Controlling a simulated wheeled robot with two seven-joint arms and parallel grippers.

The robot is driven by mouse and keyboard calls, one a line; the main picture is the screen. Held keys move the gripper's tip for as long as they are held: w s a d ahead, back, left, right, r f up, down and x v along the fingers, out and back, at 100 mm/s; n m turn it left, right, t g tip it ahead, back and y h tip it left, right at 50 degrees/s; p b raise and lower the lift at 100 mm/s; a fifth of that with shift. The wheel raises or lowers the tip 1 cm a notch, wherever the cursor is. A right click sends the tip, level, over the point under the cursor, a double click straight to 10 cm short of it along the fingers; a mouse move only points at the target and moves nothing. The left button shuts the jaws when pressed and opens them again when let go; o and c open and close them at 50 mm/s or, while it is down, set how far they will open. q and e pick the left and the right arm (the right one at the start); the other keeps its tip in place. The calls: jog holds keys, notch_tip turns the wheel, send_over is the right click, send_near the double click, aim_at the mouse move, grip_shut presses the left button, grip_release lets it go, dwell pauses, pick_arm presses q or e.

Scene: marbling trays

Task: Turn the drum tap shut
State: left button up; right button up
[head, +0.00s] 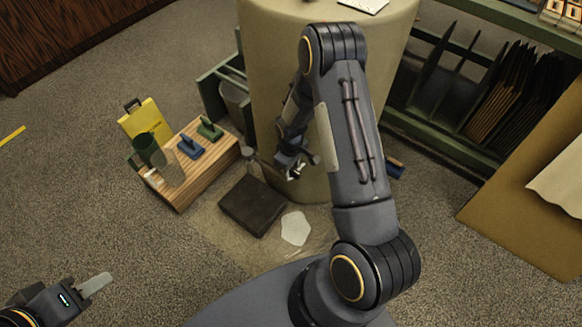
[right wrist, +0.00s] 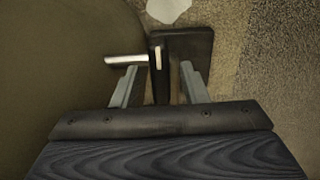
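The drum (head: 275,80) is a large beige cylinder standing at the centre. Its tap (right wrist: 125,60) sticks out from the drum wall in the right wrist view, a metal bar with a pale upright lever (right wrist: 158,57). My right gripper (right wrist: 159,66) is open, its two fingers either side of the lever, with visible gaps; I cannot tell how deep the lever sits between them. In the head view my right gripper (head: 294,172) is low against the drum, and the tap is hard to make out there. My left gripper (head: 95,285) is at the lower left, away from everything; only one finger shape shows.
A dark tray (head: 252,206) lies on the floor below the tap, beside a white patch (head: 295,228). A wooden block (head: 212,162) with green and blue tools stands left, by a yellow container (head: 145,119). A green rack (head: 440,133) stands right.

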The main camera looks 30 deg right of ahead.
notch_tip(320, 180, up, 7)
jog(key=shift+f+p, duration=0.1)
jog(key=shift+p, duration=0.85)
jog(key=shift+r, duration=0.35)
jog(key=shift+r, duration=0.25)
jog(key=s+a+r+m+t+y, duration=0.1)
jog(key=s+r+m, duration=0.15)
jog(key=r, duration=0.65)
jog(key=s+a+r+m+t+y, duration=0.15)
jog(key=s+r, duration=0.25)
jog(key=r, duration=0.6)
jog(key=s+a+r+m+t, duration=0.1)
jog(key=s+a+r, duration=0.15)
jog(key=s, duration=0.25)
jog(key=s+a+r+t+y, duration=0.1)
jog(key=s+r, duration=0.2)
jog(key=s, duration=0.2)
jog(key=s+a+r+m+t, duration=0.1)
jog(key=s+a+r, duration=0.15)
jog(key=s, duration=0.35)
notch_tip(320, 180, up, 25)
jog(key=p, duration=2.5)
jog(key=shift+d, duration=0.4)
